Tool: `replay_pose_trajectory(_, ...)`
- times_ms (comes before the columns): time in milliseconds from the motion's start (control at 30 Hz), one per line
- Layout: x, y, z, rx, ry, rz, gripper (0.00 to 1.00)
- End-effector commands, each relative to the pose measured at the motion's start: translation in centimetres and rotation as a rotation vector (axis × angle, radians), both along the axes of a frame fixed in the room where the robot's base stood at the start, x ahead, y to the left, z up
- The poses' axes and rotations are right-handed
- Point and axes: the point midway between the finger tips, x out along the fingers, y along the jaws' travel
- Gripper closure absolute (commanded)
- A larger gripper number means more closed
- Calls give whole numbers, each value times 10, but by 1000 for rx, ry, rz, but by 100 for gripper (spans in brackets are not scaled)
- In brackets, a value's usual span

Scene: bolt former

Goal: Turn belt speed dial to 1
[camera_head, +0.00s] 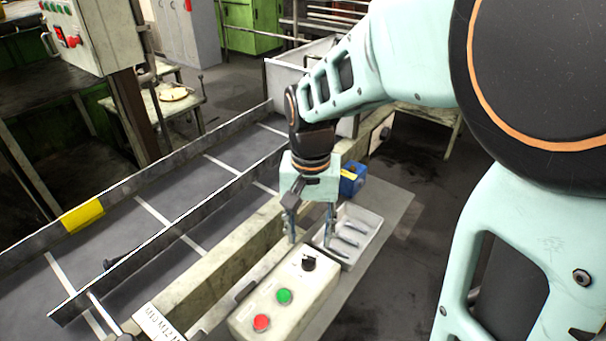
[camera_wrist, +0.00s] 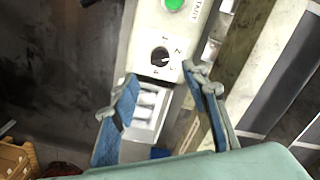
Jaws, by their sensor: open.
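The belt speed dial (camera_head: 308,263) is a small black knob on top of a pale control box (camera_head: 287,303), at the end nearest my gripper. In the wrist view the dial (camera_wrist: 160,57) shows from above with small marks around it; I cannot read its setting surely. My gripper (camera_head: 310,240) points down with its two fingers spread and empty. It is above and just beyond the dial, over the edge of the box and the tray. In the wrist view the fingertips (camera_wrist: 154,95) frame the space beside the dial, without touching it.
A green button (camera_head: 284,296) and a red button (camera_head: 262,322) sit on the same box. A grey tray (camera_head: 374,222) with several metal pieces adjoins it. A blue object (camera_head: 352,178) stands behind. The conveyor (camera_head: 165,215) with raised rails runs at left.

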Motion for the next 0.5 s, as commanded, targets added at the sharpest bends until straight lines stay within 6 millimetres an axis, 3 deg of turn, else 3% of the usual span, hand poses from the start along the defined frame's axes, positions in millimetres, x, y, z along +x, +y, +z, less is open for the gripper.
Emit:
replay_pose_trajectory(300,-1,0,-61,0,4,-2,58)
replay_pose_trajectory(500,0,0,-81,0,1,-3,58)
